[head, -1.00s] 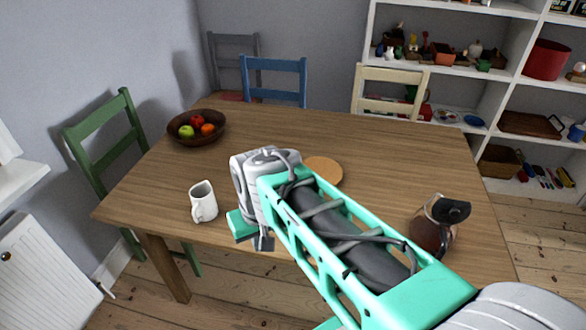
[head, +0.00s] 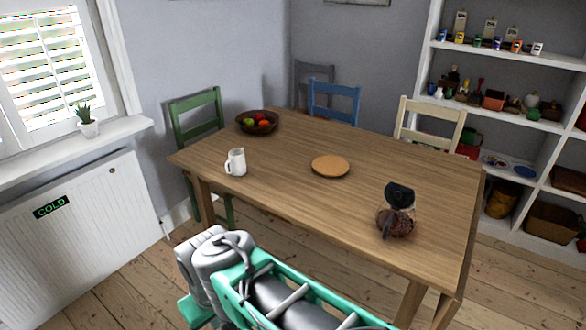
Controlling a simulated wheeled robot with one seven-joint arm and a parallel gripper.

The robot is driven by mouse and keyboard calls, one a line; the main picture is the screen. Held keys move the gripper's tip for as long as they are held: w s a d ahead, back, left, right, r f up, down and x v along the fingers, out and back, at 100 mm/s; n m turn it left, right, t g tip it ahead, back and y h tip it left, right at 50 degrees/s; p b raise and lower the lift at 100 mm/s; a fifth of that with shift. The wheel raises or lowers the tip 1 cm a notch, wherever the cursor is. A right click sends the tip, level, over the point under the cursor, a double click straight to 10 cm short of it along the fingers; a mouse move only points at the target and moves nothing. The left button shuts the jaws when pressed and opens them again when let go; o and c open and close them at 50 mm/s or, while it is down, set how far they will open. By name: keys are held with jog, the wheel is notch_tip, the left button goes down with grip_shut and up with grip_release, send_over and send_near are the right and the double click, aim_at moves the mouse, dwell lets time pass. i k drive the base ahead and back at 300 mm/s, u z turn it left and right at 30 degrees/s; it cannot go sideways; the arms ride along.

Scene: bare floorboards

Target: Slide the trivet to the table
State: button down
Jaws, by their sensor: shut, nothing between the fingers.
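The trivet (head: 330,166), a flat round tan disc with a darker rim, lies near the middle of the wooden table (head: 290,185). Nothing stands on it and nothing touches it. My arm shows low in the head view, in front of the table's near edge and well away from the trivet. The fingers of my gripper are below the bottom edge of the picture.
A white mug (head: 236,163) stands left of the trivet. A glass coffee pot (head: 396,214) with dark contents stands near the right front. A fruit bowl (head: 257,122) sits at the far left corner. Green (head: 197,125), blue (head: 333,100) and cream (head: 430,123) chairs surround the table.

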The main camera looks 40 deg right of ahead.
aim_at(328, 165)
jog(key=z, duration=0.55)
jog(key=i, duration=0.5)
jog(key=z, duration=0.75)
jog(key=i, duration=0.85)
jog(key=u, duration=1)
jog(key=i, duration=1.1)
jog(key=u, duration=0.3)
